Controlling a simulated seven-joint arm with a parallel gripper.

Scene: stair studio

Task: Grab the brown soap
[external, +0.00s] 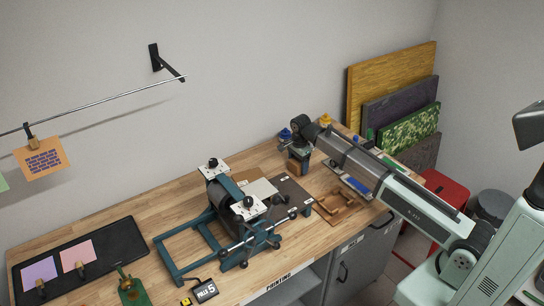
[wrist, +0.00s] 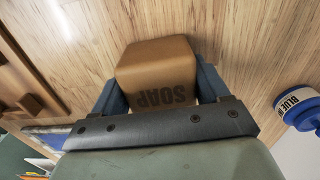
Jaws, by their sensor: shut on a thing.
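The brown soap (wrist: 158,70) is a tan block with "SOAP" printed on it, upside down in the wrist view. My gripper (wrist: 156,82) has one blue finger on each side of it and is shut on it. In the external view my gripper (external: 300,157) is over the far right part of the wooden workbench. The soap (external: 298,167) shows there only as a small brown patch by the fingers, partly hidden. I cannot tell whether it touches the bench or is lifted.
A blue-lidded jar marked "BLUE" (wrist: 296,103) stands close by at the right of the wrist view. A wooden tray (external: 334,203) lies near the bench's front edge. A teal press (external: 226,215) stands left of my gripper. Painted boards (external: 392,78) lean on the wall behind.

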